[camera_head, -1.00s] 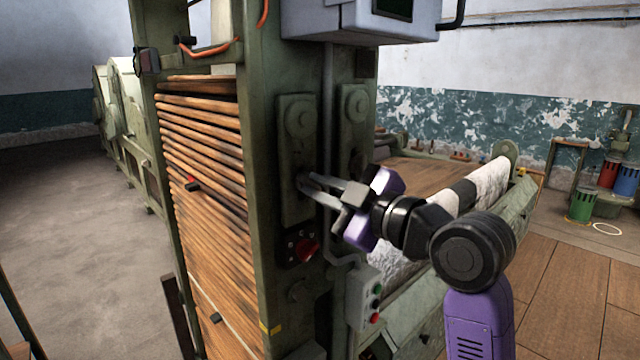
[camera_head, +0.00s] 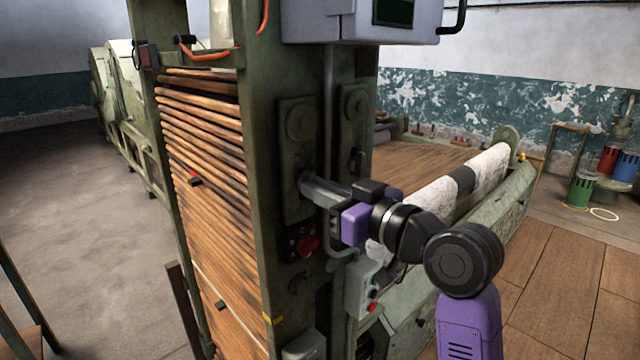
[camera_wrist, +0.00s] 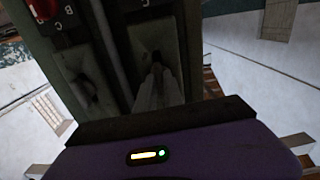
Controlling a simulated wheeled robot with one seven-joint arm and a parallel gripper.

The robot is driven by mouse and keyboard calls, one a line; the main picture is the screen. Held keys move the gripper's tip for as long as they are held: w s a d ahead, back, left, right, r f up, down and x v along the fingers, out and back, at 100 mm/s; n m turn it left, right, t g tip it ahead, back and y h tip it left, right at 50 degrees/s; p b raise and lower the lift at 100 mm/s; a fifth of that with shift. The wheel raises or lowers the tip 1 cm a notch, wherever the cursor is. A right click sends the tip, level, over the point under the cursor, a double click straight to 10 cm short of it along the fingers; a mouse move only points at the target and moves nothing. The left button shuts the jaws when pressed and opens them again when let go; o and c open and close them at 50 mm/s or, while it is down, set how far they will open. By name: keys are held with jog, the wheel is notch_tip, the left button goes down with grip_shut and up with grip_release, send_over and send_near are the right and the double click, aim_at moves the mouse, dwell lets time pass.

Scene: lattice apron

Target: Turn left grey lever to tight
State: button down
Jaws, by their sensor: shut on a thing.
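The left lever's tall green plate (camera_head: 293,150) is on the front of the machine post in the head view, with a round boss near its top. My gripper (camera_head: 312,186) reaches in from the right to the lower part of this plate. Its fingers are shut on the left grey lever, which they mostly hide, so its exact angle is unclear. In the wrist view my fingers (camera_wrist: 155,85) reach the pivot area of one plate (camera_wrist: 150,38). A second plate (camera_head: 353,118) stands to the right in the head view; its lower part is partly behind my gripper.
A red knob (camera_head: 308,246) is just below the left plate. A grey conduit (camera_head: 329,100) runs beside it, and a button box (camera_head: 362,288) is below my gripper. Wooden slats (camera_head: 205,170) fill the machine's left side. A grey cabinet (camera_head: 340,22) overhangs above.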

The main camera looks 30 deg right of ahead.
jog(key=shift+f+m, duration=0.1)
jog(key=shift+m, duration=0.2)
jog(key=c, duration=1.5)
grip_release()
jog(key=shift+o, duration=0.2)
jog(key=b+v, duration=0.2)
jog(key=v, duration=0.6)
jog(key=shift+w, duration=0.1)
